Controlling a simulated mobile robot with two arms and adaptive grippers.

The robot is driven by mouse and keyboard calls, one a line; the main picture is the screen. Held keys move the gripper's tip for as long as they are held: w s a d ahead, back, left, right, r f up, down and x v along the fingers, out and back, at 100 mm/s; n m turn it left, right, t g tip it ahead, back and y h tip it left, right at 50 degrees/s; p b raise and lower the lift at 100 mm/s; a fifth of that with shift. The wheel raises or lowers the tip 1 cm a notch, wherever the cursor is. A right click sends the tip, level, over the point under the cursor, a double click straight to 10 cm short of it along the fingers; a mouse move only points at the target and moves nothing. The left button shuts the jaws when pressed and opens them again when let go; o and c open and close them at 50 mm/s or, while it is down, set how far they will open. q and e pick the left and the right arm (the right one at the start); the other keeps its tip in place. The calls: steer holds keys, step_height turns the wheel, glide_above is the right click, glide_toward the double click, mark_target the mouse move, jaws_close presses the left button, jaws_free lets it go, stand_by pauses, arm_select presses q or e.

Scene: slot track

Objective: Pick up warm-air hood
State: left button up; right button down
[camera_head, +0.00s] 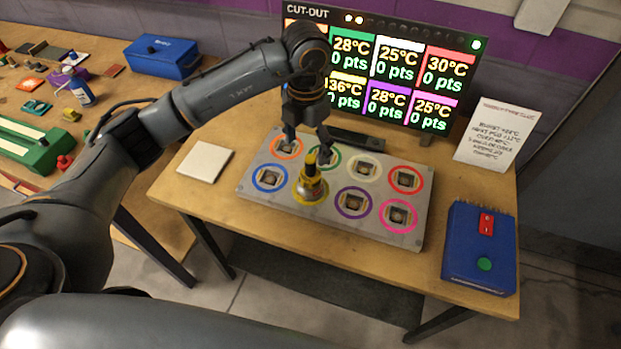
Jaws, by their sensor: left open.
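The gripper hides part of the board behind. My right gripper is not in view.
A lit scoreboard (392,20) stands behind the board. A blue button box (480,249) and a propped note (498,134) are at right; a white pad (205,161) lies at left. A side table (88,47) holds several small items and a blue case (162,57).

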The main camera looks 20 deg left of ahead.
mark_target(307, 158)
arm_select(q)
step_height(307, 158, down, 4)
steer(key=shift+f+p, duration=0.25)
steer(key=shift+p, duration=0.15)
steer(key=f, duration=0.1)
steer(key=f+p, duration=0.1)
steer(key=f, duration=0.1)
steer(key=f+p, duration=0.1)
steer(key=f, duration=0.1)
steer(key=shift+w+d, duration=0.1)
steer(key=shift+d, duration=0.25)
steer(key=shift+f, duration=0.15)
jaws_close()
